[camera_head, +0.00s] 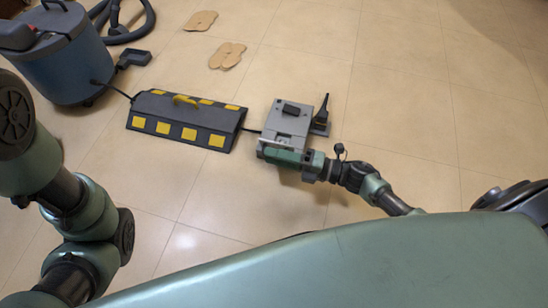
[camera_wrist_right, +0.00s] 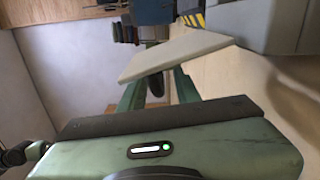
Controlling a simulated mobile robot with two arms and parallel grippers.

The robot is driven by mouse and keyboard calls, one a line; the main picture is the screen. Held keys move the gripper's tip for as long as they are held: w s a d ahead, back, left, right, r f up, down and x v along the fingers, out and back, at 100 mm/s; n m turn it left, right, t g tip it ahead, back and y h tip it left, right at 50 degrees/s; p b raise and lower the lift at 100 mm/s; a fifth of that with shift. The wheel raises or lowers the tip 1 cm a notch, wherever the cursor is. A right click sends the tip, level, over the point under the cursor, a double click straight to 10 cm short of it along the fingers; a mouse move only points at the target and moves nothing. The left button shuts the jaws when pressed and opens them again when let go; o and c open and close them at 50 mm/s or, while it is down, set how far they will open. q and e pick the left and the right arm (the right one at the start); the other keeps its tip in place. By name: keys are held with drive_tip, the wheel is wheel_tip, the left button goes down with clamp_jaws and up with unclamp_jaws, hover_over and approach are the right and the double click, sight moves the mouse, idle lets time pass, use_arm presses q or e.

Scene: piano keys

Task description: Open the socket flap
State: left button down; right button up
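The grey socket box (camera_head: 286,122) stands on the tiled floor right of centre in the head view, with a dark piece on its top. Its light grey flap (camera_wrist_right: 175,56) stands out from the box as a tilted flat panel in the right wrist view. In the head view the flap shows as a pale edge (camera_head: 275,141) at the near side of the box. My right gripper (camera_wrist_right: 158,88) is open, its two green fingers apart, with the flap across their tips. I cannot tell whether they touch. My left arm shows at the left, but its gripper is out of view.
A black and yellow cable ramp (camera_head: 187,119) with a yellow handle lies left of the box. A black plug-like piece (camera_head: 322,115) stands at the box's right side. A blue vacuum cleaner (camera_head: 60,55) stands at the far left. The floor at the right is clear.

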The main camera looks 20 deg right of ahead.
drive_tip(key=shift+w+a, duration=0.15)
drive_tip(key=shift+a, duration=0.05)
drive_tip(key=c, duration=0.7)
clamp_jaws()
drive_tip(key=shift+f, duration=0.15)
idle(0.5)
